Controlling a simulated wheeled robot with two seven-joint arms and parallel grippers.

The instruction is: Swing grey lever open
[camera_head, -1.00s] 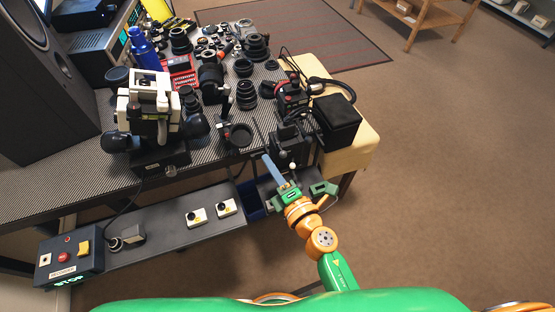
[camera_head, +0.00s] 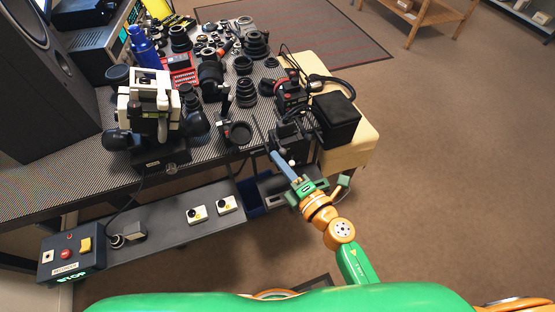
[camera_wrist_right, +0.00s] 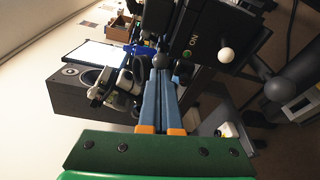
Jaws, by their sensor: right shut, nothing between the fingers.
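A dark device (camera_head: 287,137) stands at the right front edge of the bench. A dark grey ball (camera_wrist_right: 183,68) shows close beside my fingertips, and a larger grey ball-ended rod (camera_wrist_right: 277,90) lies farther right. I cannot tell for sure which is the grey lever. My right gripper (camera_head: 274,155) is shut and empty, its long blue fingers together and pointing at the device front. In the wrist view, contact between the fingertips (camera_wrist_right: 161,62) and the small ball is unclear.
A black box (camera_head: 336,118) sits on a cream surface right of the device. Lenses and a white-and-black instrument (camera_head: 150,105) crowd the bench. A lower shelf (camera_head: 180,228) holds two small white switch boxes and a control box (camera_head: 70,255). Open floor lies to the right.

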